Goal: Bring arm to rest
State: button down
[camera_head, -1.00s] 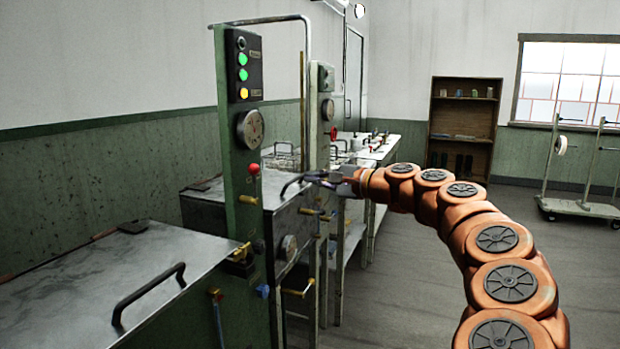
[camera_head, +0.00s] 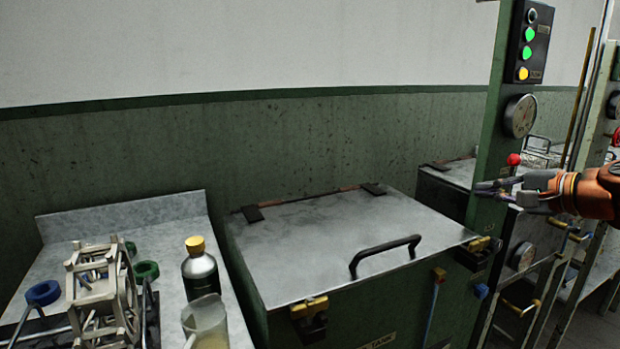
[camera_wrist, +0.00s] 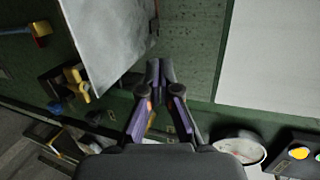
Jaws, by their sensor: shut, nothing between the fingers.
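My gripper (camera_head: 492,190) is at the right of the head view, at the end of my orange arm (camera_head: 600,190). It points left, in front of the green control post (camera_head: 490,130). In the wrist view the two dark fingers (camera_wrist: 158,75) with purple pads come together at their tips, with nothing between them. I cannot tell whether the gripper touches the post. Most of my arm is outside the head view.
A basin with a closed metal lid (camera_head: 320,245) and black handle (camera_head: 385,255) stands in the middle. A side table (camera_head: 130,215) at left holds a metal reel frame (camera_head: 100,290), a dark bottle (camera_head: 200,270) and a clear jug (camera_head: 205,325). A gauge (camera_head: 520,115) is on the post.

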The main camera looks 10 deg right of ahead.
jog(key=s+a+f+n+g+y, duration=0.1)
jog(key=a+f+n+g, duration=0.15)
jog(key=a, duration=0.55)
jog(key=s+a+f+n+g, duration=0.1)
jog(key=a+f+n+g, duration=0.2)
jog(key=a, duration=0.5)
jog(key=s+a+f+n+g+h, duration=0.1)
jog(key=s+a+f+n+g, duration=0.3)
jog(key=s+a+f, duration=0.45)
jog(key=s+d+f+n+g+h, duration=0.1)
jog(key=s+f+n+g+h, duration=0.15)
jog(key=s+f, duration=0.7)
jog(key=s+f+n+g+h, duration=0.2)
jog(key=s+f+g+h, duration=0.3)
jog(key=s, duration=0.7)
notch_tip(320, 180, up, 18)
jog(key=t+y+p, duration=0.1)
jog(key=t+p, duration=0.1)
jog(key=p, duration=1.6)
jog(key=shift+w+r+y, duration=0.2)
jog(key=shift+w+y, duration=0.15)
jog(key=shift+w, duration=0.1)
